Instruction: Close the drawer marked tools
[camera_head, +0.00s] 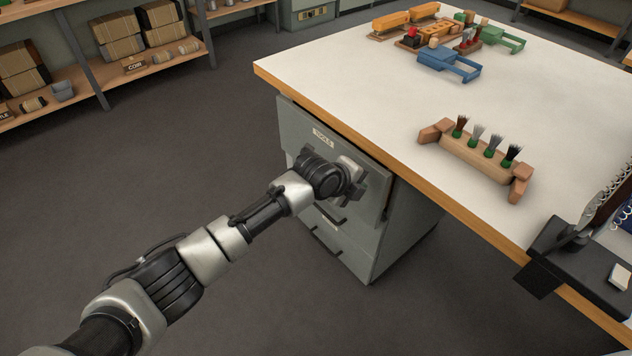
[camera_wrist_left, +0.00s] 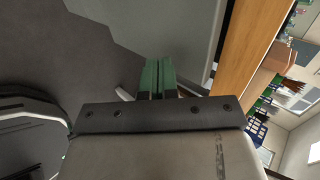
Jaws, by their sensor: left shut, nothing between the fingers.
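The tools drawer (camera_head: 300,125) is the top grey drawer of the cabinet under the workbench. Its label (camera_head: 323,138) sits high on its front. The front seems to stand a little out from the cabinet, with a dark edge at its right; how far cannot be told. My left gripper (camera_head: 354,182) is in front of the right part of this drawer and hides its handle area. In the left wrist view its green fingertips (camera_wrist_left: 158,78) are together and empty, near a grey panel (camera_wrist_left: 180,35). Contact with the drawer cannot be told. My right gripper is not in view.
Lower drawers with dark handles (camera_head: 328,240) are below. The white bench top (camera_head: 350,85) has a wooden edge. A wooden holder with bristle tufts (camera_head: 475,158), blue tray (camera_head: 449,65) and dark machine (camera_head: 580,260) stand on it. Shelves (camera_head: 150,68) stand behind. The floor at left is clear.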

